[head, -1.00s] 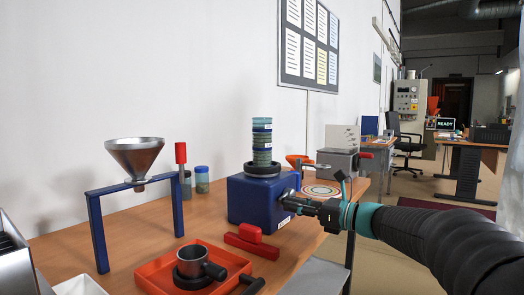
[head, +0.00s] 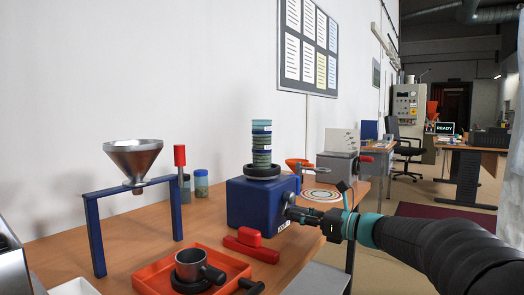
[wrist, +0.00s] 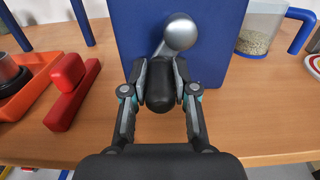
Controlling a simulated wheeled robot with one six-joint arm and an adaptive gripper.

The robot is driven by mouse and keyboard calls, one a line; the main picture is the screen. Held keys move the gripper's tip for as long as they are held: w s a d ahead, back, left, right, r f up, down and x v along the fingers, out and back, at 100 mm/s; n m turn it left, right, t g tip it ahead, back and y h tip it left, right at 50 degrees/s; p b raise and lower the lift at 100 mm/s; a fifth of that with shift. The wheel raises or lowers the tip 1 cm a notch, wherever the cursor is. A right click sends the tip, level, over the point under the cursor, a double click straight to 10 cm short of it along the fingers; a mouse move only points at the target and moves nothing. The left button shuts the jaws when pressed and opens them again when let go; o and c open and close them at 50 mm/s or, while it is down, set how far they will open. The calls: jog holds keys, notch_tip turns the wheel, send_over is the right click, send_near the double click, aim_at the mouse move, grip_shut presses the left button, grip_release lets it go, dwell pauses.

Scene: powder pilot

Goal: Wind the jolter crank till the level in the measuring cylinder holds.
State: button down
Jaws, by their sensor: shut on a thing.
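The jolter is a blue box (head: 258,208) on the bench, with the measuring cylinder (head: 262,138) upright on top in a black ring. The cylinder is clear with blue bands and holds greenish powder; its exact level is too small to read. The crank shows in the wrist view as a silver hub (wrist: 181,32) on the blue face and a black grip (wrist: 160,92). My gripper (head: 292,212) is at the jolter's right-hand face. In the wrist view both fingers of my gripper (wrist: 161,72) close around the black grip.
A red-handled block (head: 252,245) lies close in front of the jolter. An orange tray (head: 150,281) with a metal cup (head: 190,264) is nearer. A funnel (head: 135,158) on a blue stand is at left. A grey machine (head: 338,165) stands behind right.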

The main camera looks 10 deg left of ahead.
jog(key=shift+w+d+f+p, duration=0.2)
jog(key=shift+w+p, duration=0.1)
jog(key=shift+w, duration=0.25)
jog(key=shift+w+d+f+p, duration=0.1)
jog(key=shift+w+d+p, duration=0.15)
jog(key=shift+w, duration=0.25)
jog(key=shift+w+d+r+p, duration=0.1)
jog(key=shift+w+r+p, duration=0.2)
jog(key=shift+p, duration=0.2)
jog(key=c, duration=1)
grip_release()
jog(key=shift+f, duration=0.2)
jog(key=shift+c, duration=0.2)
jog(key=v, duration=0.7)
